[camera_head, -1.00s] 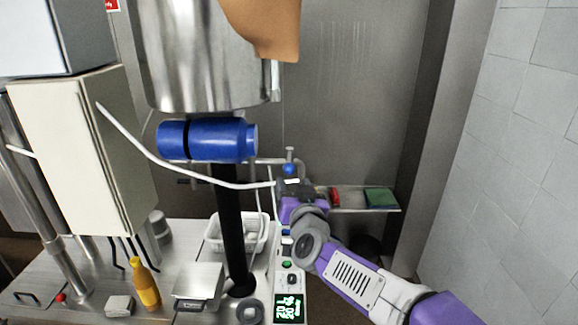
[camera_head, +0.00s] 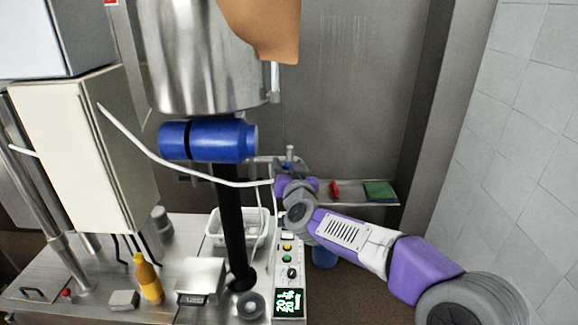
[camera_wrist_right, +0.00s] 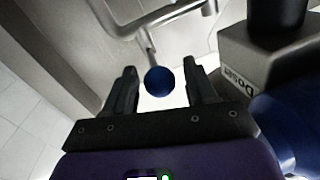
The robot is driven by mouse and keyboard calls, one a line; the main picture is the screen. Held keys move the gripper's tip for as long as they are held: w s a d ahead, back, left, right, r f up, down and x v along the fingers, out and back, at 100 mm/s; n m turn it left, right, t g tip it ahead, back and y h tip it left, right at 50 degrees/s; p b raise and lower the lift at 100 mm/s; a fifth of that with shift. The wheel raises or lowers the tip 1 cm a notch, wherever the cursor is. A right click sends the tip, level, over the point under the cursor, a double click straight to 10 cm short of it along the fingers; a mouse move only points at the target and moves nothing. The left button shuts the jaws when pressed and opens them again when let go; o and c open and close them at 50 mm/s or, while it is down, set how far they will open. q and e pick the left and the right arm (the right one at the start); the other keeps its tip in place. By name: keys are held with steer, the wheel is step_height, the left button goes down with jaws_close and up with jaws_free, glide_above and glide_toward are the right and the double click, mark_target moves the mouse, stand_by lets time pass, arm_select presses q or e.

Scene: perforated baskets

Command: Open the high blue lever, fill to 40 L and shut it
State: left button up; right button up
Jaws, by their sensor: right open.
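The lever's round blue knob (camera_wrist_right: 159,81) shows in the right wrist view on a thin metal stem, between the two fingers. In the head view the knob is mostly hidden by my gripper, with the valve's metal stem (camera_head: 289,151) above it. My right gripper (camera_wrist_right: 160,88) is open around the knob; contact cannot be told. It also shows at the valve in the head view (camera_head: 289,168). The control panel's green display (camera_head: 289,303) is lit, its digits too small to read surely. My left gripper is not in view.
The bench (camera_head: 90,290) holds a yellow bottle (camera_head: 148,278), a scale and a white basket (camera_head: 227,238).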

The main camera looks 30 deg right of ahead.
steer(key=shift+c, duration=0.3)
jaws_close()
